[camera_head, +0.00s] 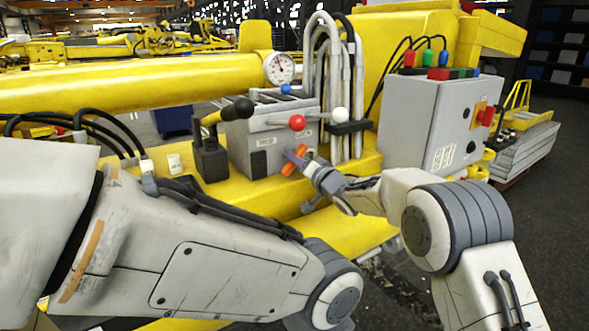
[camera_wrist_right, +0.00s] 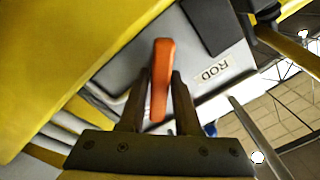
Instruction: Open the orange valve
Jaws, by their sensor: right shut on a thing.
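The orange valve (camera_head: 289,168) is a small lever handle low on the front of a grey valve block (camera_head: 255,150) in the head view. My right gripper (camera_head: 303,160) reaches it from the right. In the right wrist view, the orange valve (camera_wrist_right: 161,75) stands upright between the two dark fingers of my right gripper (camera_wrist_right: 160,95), which are shut on it. The fingers hide part of the handle and its base. My left arm crosses the lower left of the head view; its gripper is out of sight.
Levers with red (camera_head: 297,122) and white (camera_head: 340,115) knobs stick out just above my right gripper. A black-handled hand pump (camera_head: 209,160) stands left of the block. A grey control box (camera_head: 410,120) stands to the right, above the yellow base (camera_head: 250,195).

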